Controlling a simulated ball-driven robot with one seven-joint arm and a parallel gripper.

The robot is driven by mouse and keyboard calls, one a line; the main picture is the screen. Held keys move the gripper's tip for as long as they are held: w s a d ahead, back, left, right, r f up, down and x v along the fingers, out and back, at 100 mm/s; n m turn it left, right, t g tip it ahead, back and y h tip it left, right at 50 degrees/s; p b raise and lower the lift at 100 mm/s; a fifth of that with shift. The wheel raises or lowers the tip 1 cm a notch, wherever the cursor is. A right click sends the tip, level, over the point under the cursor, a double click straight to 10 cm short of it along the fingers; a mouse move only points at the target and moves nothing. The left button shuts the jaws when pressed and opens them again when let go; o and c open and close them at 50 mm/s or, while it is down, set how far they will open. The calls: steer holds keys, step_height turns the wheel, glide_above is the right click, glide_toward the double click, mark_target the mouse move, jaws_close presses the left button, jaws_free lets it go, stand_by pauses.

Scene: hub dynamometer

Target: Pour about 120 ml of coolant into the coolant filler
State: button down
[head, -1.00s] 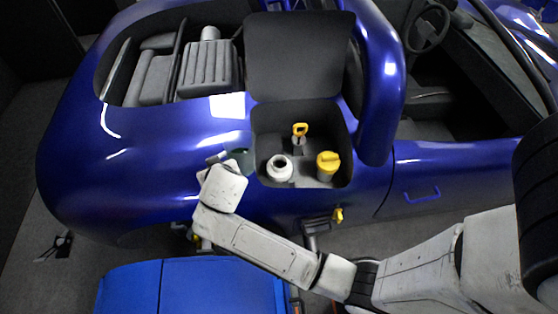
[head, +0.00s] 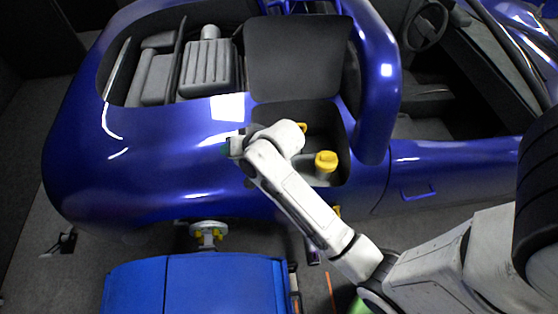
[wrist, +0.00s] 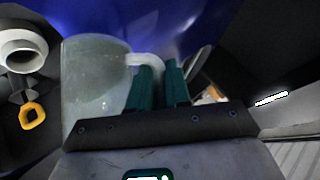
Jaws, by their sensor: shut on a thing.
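The pale, cloudy jug (wrist: 92,85) is in the wrist view. My gripper (wrist: 160,72), with teal fingers, is shut on its white handle (wrist: 146,61). How much coolant is inside, and how far the jug tilts, I cannot tell. The open white filler neck (wrist: 22,52) is left of the jug in the wrist view, apart from it. I see nothing pouring. In the head view my wrist covers the filler, and the jug is hidden or too small to make out.
A yellow cap (head: 326,160) stands in the open bay, right of my wrist. A yellow ring handle (wrist: 32,115) is near the filler. The raised black lid (head: 298,62) is behind the bay. Blue bodywork (head: 150,170) surrounds it. A blue cabinet (head: 190,285) stands in front.

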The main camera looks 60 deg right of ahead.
steer(key=shift+d+f+y+b, duration=0.1)
steer(key=shift+d+y+b, duration=0.1)
steer(key=shift+y+b, duration=0.1)
steer(key=shift+s+d+r+m+t+y+b, duration=0.25)
steer(key=shift+d+m+t+y+b, duration=0.25)
steer(key=shift+b, duration=0.25)
steer(key=shift+s+d+r+m+t+y+b, duration=0.1)
steer(key=shift+d+r+m+t+y+b, duration=0.1)
steer(key=shift+m+t+y+b, duration=0.3)
steer(key=shift+s+d+r+y+b, duration=0.15)
steer(key=shift+d+y+b, duration=0.15)
steer(key=shift+b, duration=0.4)
steer(key=shift+s+d+f+y+b, duration=0.1)
steer(key=shift+d+y+b, duration=0.15)
steer(key=shift+b, duration=0.4)
steer(key=shift+w+a+m+t+b, duration=0.1)
steer(key=shift+a+m+t+b, duration=0.2)
steer(key=shift+m+b, duration=0.1)
stand_by(0.4)
steer(key=shift+d+t+y+b, duration=0.3)
steer(key=shift+d+y+b, duration=0.15)
steer(key=shift+b, duration=0.25)
steer(key=shift+s+d+m, duration=0.25)
steer(key=shift+m, duration=0.15)
stand_by(0.4)
steer(key=shift+s+d+m+t+y, duration=0.15)
steer(key=shift+d+m+t+y, duration=0.25)
steer(key=shift+t+y, duration=0.15)
